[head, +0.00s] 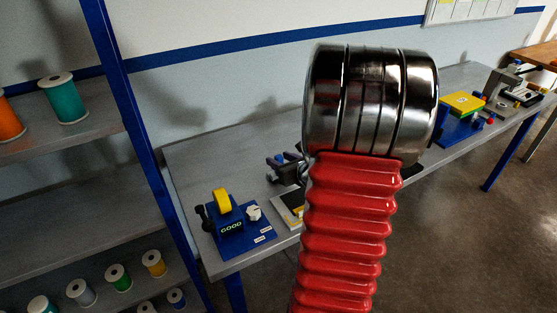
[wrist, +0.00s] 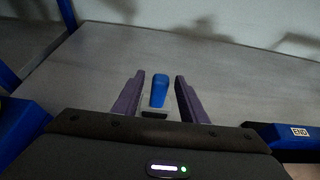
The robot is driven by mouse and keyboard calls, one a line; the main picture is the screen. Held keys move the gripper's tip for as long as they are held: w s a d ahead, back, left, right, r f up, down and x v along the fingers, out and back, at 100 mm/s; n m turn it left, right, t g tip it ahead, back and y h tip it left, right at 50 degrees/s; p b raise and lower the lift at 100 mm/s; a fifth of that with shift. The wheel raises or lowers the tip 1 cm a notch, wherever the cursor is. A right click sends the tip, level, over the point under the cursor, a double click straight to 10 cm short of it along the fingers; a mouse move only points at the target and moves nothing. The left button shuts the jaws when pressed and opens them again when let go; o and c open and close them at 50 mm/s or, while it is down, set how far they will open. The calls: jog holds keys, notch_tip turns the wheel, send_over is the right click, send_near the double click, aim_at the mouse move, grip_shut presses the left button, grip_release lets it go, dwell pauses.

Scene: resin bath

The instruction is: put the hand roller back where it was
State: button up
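My gripper (wrist: 159,85) shows in the wrist view as two purple fingers. They stand apart, with a gap on each side of a blue rounded piece (wrist: 160,88) that shows between them. This piece has a small grey and dark part below it; it may be the handle of the hand roller, but its lower part is hidden and I cannot tell for sure. No finger visibly touches it. In the head view my red ribbed arm link with its chrome end covers the middle, and I cannot make out a hand roller there.
A long grey bench (head: 190,154) runs along the wall. A shelf (head: 100,136) with spools stands left.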

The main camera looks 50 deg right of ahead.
jog(key=v, duration=1)
jog(key=shift+s, duration=0.15)
jog(key=shift+r, duration=0.15)
dwell(0.5)
